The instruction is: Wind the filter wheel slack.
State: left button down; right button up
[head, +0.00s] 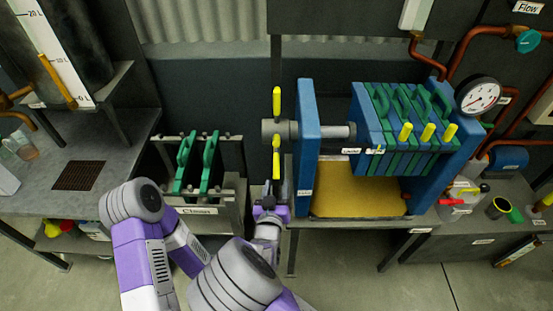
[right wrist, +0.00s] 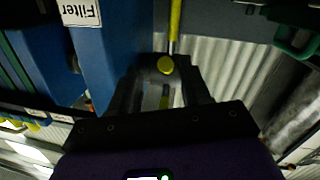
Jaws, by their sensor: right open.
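The filter wheel (head: 270,130) is a grey hub with yellow handles on the left side of the blue filter press. One yellow handle (head: 277,102) points up and another (head: 276,158) points down. A grey screw (head: 325,131) runs from the hub through the blue end plate (head: 307,135) to the pack of blue and green plates (head: 385,125). My right gripper (head: 268,196) is below the lower handle. In the right wrist view the open fingers (right wrist: 163,92) stand either side of a yellow handle tip (right wrist: 166,65); contact cannot be told. My left gripper is not in view.
A rack (head: 220,210) labelled Clean with green-handled plates (head: 197,160) stands left of the wheel. A yellow tray (head: 355,185) lies under the press. A gauge (head: 479,95) and copper pipes are at right. Open floor lies in front.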

aim_at(276, 170)
jog(key=shift+a+r+t, duration=0.3)
jog(key=shift+a+r, duration=0.15)
jog(key=shift+r, duration=0.25)
jog(key=shift+w+a+r, duration=0.1)
jog(key=shift+w+r, duration=0.1)
jog(key=shift+w, duration=0.1)
jog(key=w, duration=0.2)
jog(key=w+b, duration=0.1)
jog(key=w, duration=0.1)
jog(key=w+d, duration=0.1)
jog(key=w, duration=0.2)
jog(key=shift+b, duration=0.35)
grip_shut()
